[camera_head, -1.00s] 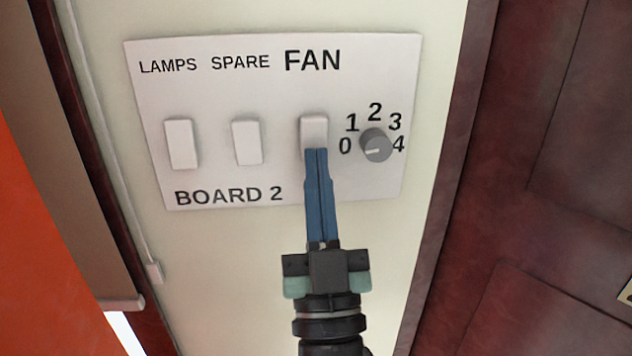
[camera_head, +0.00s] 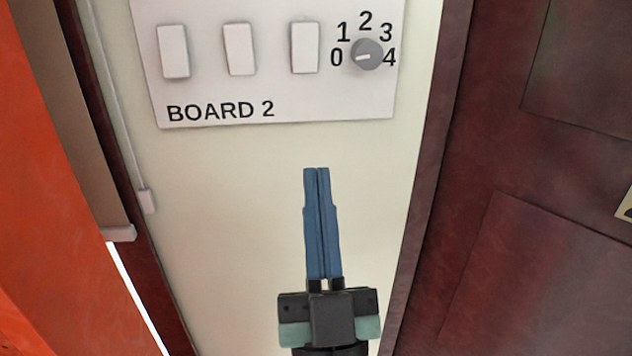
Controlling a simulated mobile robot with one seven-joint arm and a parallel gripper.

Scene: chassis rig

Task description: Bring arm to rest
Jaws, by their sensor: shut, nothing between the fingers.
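My gripper (camera_head: 316,170) has blue fingers pressed together with nothing between them. It points up the picture, below the switch board and in front of the pale wall. A gap shows between the fingertips and the lower edge of the white board (camera_head: 330,105). The board carries the words BOARD 2, a left switch (camera_head: 173,51), a middle switch (camera_head: 239,49) and a right switch (camera_head: 305,47). A grey knob (camera_head: 367,54) with numbers 0 to 4 sits at the right, its white mark toward 0. The board's top is cut off by the frame.
A dark red wooden door (camera_head: 545,160) fills the right side. An orange surface (camera_head: 40,200) and a brown panel (camera_head: 75,130) stand at the left. A thin white conduit ends in a small box (camera_head: 147,201). The pale wall (camera_head: 240,210) around my fingers is clear.

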